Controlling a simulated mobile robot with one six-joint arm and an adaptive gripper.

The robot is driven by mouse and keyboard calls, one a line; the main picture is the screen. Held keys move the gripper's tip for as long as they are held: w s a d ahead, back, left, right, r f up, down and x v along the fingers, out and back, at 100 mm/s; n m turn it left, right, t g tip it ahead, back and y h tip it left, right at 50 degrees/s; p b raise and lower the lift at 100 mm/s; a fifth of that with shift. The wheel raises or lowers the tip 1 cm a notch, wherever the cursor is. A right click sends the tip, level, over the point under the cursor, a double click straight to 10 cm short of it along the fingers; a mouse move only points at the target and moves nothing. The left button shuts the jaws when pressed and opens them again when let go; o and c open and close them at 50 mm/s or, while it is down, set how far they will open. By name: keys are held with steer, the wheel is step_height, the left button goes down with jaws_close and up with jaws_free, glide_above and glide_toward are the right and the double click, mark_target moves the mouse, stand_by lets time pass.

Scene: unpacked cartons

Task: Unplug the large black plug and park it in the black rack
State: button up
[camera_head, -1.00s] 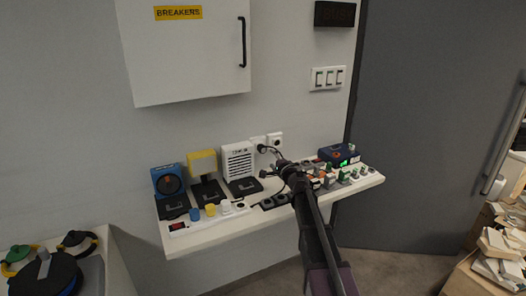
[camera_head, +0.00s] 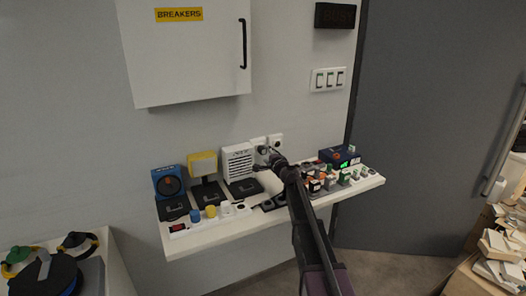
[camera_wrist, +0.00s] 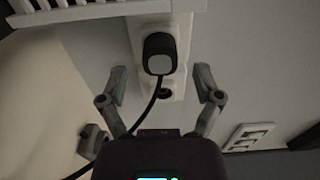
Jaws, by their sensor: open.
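The large black plug (camera_wrist: 160,53) sits in a white wall socket in the wrist view, its cable running off to the lower left. In the head view the plug (camera_head: 262,150) shows small against the wall, just beyond my gripper (camera_head: 272,157). In the wrist view my gripper (camera_wrist: 161,83) is open and empty, one finger on either side of the plug's line, apart from it. The black rack (camera_head: 268,205) seems to be the dark strip on the shelf, partly hidden behind my arm.
An empty socket (camera_head: 277,140) is beside the plugged one. A white grille box (camera_head: 238,160), a yellow-topped device (camera_head: 203,163) and a blue device (camera_head: 167,180) stand on the white shelf (camera_head: 205,240). Several small plugs crowd the shelf's right half. A breaker cabinet (camera_head: 190,60) hangs above.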

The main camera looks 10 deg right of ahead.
mark_target(264, 152)
steer(key=shift+x, duration=1.6)
jaws_close()
steer(key=shift+s, duration=0.15)
steer(key=shift+s+d, duration=0.25)
steer(key=shift+s, duration=0.25)
steer(key=shift+s, duration=0.1)
steer(key=shift+v, duration=2.1)
